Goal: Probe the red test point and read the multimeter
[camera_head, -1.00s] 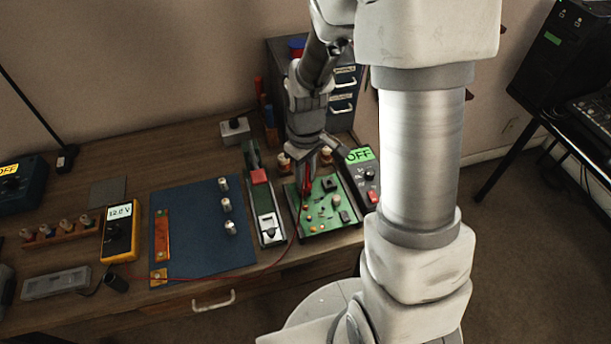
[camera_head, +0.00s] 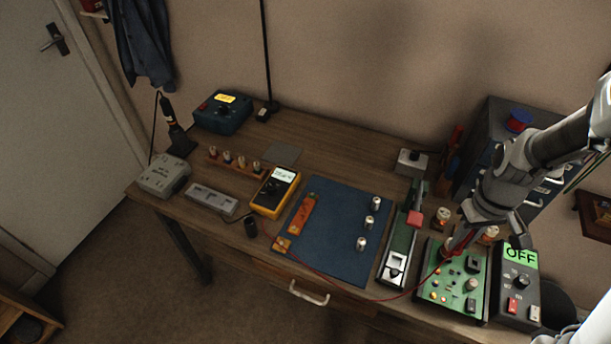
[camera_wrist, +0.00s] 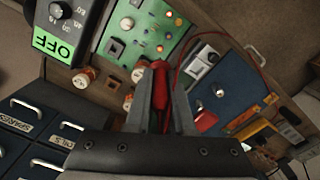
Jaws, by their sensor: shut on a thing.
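My gripper (camera_head: 456,243) is shut on a red probe (camera_wrist: 159,88), held over the green circuit board (camera_head: 452,288) at the right of the bench. In the wrist view the probe points toward the board (camera_wrist: 138,45). Whether its tip touches the board is hard to tell. A red lead (camera_head: 345,284) runs from the probe across the bench toward the yellow multimeter (camera_head: 276,193). The multimeter's pale screen (camera_head: 284,175) is lit, but its digits are too small to read surely. I cannot single out the red test point among the board's small parts.
A dark box with a green OFF display (camera_head: 521,257) stands right of the board. A blue mat (camera_head: 325,240) bears several metal knobs (camera_head: 369,223). A drawer cabinet (camera_head: 487,130) stands behind.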

